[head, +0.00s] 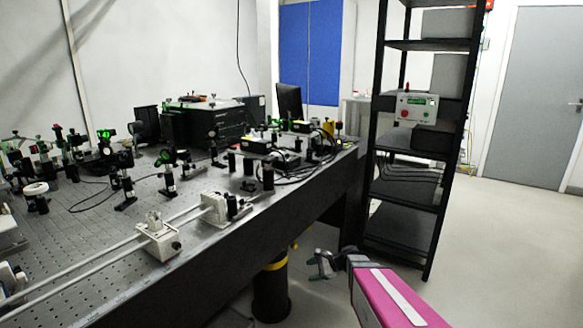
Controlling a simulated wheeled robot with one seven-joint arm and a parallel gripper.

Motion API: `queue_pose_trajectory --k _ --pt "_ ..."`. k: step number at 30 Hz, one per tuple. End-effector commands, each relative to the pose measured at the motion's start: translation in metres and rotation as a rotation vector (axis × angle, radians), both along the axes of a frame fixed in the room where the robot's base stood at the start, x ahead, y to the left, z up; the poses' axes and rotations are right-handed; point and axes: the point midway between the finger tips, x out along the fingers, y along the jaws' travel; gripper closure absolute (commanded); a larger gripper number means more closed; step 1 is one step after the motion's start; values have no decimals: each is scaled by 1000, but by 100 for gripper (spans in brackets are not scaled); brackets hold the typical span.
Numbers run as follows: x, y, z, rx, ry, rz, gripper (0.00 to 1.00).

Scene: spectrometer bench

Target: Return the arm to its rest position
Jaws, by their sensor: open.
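My gripper (322,264) shows in the head view at the lower middle, at the end of my pink and white arm link. Its small dark jaws are open, and I see nothing between them. It is in the free space to the right of the optical bench (108,194), apart from the bench's edge in the picture. The rest of my arm runs out of the picture at the bottom right.
The bench carries several optical mounts (169,178) and rail carriages (159,237). A black rack (411,201) with a control box (417,107) stands behind my gripper. A dark bench leg (271,290) is left of it. Open floor (510,265) lies to the right.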

Motion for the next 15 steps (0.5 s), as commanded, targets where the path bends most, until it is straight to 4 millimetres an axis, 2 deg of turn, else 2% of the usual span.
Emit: queue_pose_trajectory --k 1,6,12,15 --pt "-19 -1 6 -84 -49 75 40" --pt "-62 -20 13 -381 -204 364 40" --pt "-106 -55 28 -699 -339 734 40" --pt "-120 -74 38 -825 -379 897 40"
